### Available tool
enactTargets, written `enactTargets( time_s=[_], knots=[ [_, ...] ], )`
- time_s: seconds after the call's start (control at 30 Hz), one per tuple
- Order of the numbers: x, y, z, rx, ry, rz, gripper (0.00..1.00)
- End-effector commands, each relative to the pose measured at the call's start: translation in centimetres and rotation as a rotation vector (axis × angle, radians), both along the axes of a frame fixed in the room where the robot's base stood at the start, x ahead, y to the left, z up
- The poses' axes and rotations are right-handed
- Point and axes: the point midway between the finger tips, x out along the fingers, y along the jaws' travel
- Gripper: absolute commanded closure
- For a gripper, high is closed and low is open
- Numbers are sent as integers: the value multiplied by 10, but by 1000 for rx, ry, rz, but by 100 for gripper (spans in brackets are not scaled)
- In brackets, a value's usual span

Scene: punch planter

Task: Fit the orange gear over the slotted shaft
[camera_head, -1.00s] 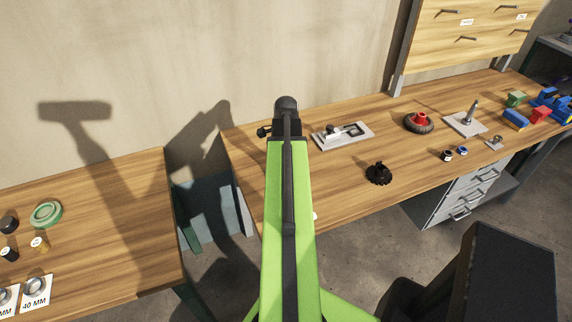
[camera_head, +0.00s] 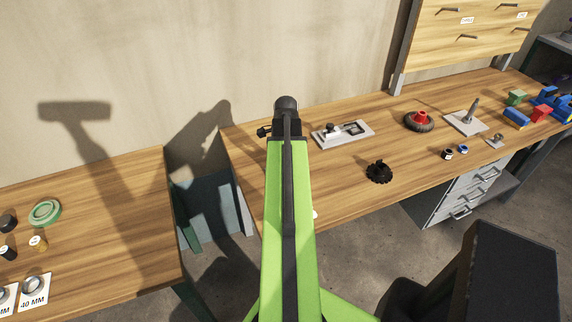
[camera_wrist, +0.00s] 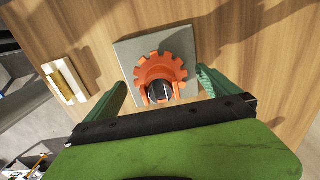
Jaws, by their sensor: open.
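In the wrist view the orange gear (camera_wrist: 148,71) lies over a square grey plate (camera_wrist: 128,50) on a wooden top. A dark round shaft end with a pale slot line (camera_wrist: 160,91) shows within the gear's opening, so the gear appears to be around the shaft. How far down the gear sits is unclear. My gripper (camera_wrist: 161,78) is open, with one green finger on each side of the gear and visible gaps to both. The head view shows neither the gear nor the fingers; my green arm fills its middle.
In the wrist view a small block with a pale strip (camera_wrist: 66,82) lies left of the plate. In the head view the right bench holds a black gear (camera_head: 378,173), a tyre with a red hub (camera_head: 419,123) and a plate with a post (camera_head: 462,123). A green ring (camera_head: 46,212) lies on the left table.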

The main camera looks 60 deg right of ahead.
Motion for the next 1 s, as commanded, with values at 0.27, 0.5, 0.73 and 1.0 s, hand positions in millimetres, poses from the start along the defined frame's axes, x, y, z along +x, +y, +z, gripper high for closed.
enactTargets(
  time_s=[0.27,0.5,0.73,1.0],
  knots=[
    [0,0,48,0,0,0,0],
    [0,0,104,0,0,0,0],
    [0,0,155,0,0,0,0],
    [0,0,174,0,0,1,0]
  ],
)
